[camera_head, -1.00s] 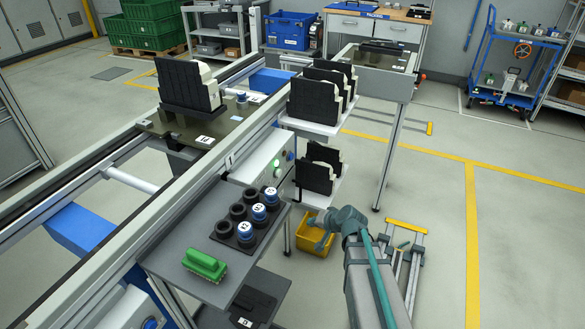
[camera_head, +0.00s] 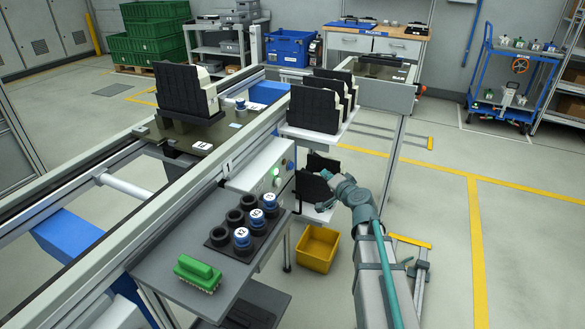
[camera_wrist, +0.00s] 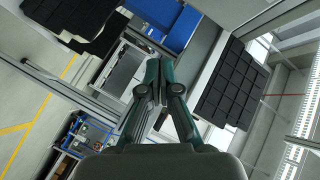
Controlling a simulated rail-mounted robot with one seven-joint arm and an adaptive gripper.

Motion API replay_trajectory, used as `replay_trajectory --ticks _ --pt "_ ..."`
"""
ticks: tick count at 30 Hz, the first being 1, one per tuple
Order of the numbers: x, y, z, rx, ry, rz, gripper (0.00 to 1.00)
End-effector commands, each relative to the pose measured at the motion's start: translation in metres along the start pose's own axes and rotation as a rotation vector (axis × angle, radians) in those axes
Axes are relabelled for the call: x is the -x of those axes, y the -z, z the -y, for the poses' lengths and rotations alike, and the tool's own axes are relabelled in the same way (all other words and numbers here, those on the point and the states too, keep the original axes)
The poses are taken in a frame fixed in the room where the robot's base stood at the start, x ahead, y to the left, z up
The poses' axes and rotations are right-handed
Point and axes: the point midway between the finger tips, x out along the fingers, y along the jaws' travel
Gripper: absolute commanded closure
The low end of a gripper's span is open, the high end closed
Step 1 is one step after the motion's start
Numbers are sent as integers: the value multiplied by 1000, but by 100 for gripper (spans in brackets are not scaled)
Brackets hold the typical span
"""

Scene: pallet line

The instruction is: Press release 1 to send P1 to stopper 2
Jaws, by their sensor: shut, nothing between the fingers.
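The pallet (camera_head: 174,146) sits on the left conveyor and carries a black and cream block (camera_head: 185,90). A small white tag (camera_head: 203,146) lies on it, too small to read surely. A grey control box (camera_head: 258,166) on the conveyor's near side has a lit green button (camera_head: 276,181) and a blue one (camera_head: 290,165). I cannot read which is release 1. My gripper (camera_head: 328,179) is right of the box, apart from it, in front of the lower shelf. In the wrist view its closed fingers (camera_wrist: 160,62) hold nothing. The buttons are not clear there.
Black blocks (camera_head: 313,107) stand on the shelf above my gripper. A side table (camera_head: 160,258) below the box holds a green brush (camera_head: 197,273) and a rack with cups (camera_head: 217,238). A yellow bin (camera_head: 318,248) stands on the floor. Open floor lies to the right.

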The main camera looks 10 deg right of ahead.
Motion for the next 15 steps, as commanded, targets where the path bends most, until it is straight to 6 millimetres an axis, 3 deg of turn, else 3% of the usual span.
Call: replay_trajectory --ticks 8,15 --pt "-6 -4 5 1 0 3 100" --pt "-24 -16 20 1 0 5 100"
